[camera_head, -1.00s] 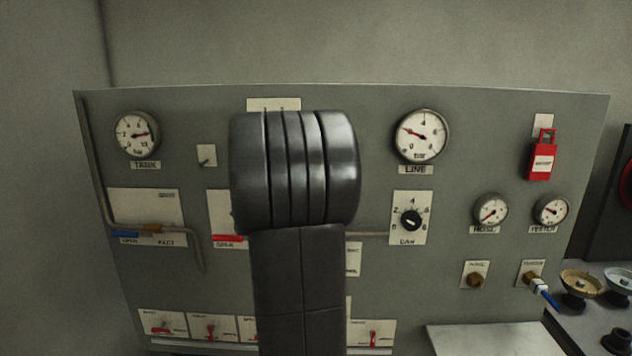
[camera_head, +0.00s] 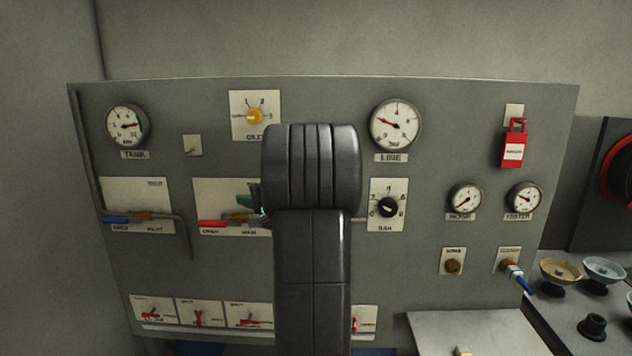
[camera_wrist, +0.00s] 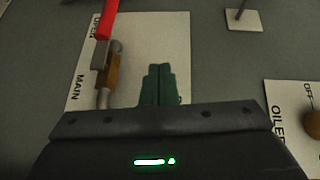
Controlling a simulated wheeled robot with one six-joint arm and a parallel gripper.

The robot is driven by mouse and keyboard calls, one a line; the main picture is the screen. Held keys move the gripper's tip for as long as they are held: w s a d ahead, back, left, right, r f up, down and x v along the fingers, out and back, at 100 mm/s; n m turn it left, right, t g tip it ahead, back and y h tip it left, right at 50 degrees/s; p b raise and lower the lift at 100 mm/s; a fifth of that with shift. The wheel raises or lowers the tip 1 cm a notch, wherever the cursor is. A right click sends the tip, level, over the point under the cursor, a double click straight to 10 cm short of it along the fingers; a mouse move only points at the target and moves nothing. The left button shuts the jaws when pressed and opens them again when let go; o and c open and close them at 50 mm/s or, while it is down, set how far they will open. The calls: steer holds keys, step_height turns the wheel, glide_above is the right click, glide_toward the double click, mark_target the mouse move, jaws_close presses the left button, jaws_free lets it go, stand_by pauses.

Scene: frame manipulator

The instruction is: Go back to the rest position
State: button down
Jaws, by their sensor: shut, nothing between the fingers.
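My gripper (camera_head: 246,201) shows its green fingers just left of my dark arm, in front of the plate marked MAIN (camera_head: 205,190). In the wrist view the two green fingers (camera_wrist: 160,84) are together with nothing between them. The MAIN valve's red handle (camera_head: 212,223) lies level on its brass body. In the wrist view the red handle (camera_wrist: 107,18) and brass body (camera_wrist: 111,70) are left of the fingers, apart from them. My arm hides the middle of the panel.
The grey panel (camera_head: 330,95) carries the TANK gauge (camera_head: 126,125), LINE gauge (camera_head: 395,124), yellow OILER knob (camera_head: 255,117), black selector knob (camera_head: 388,207) and red lockout (camera_head: 514,145). Several small red switches line the bottom. Bowls (camera_head: 560,270) stand on the right bench.

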steer(key=shift+m+t+y, duration=0.4)
steer(key=shift+y, duration=0.1)
steer(key=shift+w+f+b+v, duration=0.1)
steer(key=shift+b+v, duration=0.35)
steer(key=shift+v, duration=0.7)
steer(key=shift+w+f+b+v, duration=0.15)
steer(key=shift+b+v, duration=0.3)
steer(key=shift+v, duration=0.75)
steer(key=shift+d, duration=0.15)
steer(key=shift+f, duration=0.1)
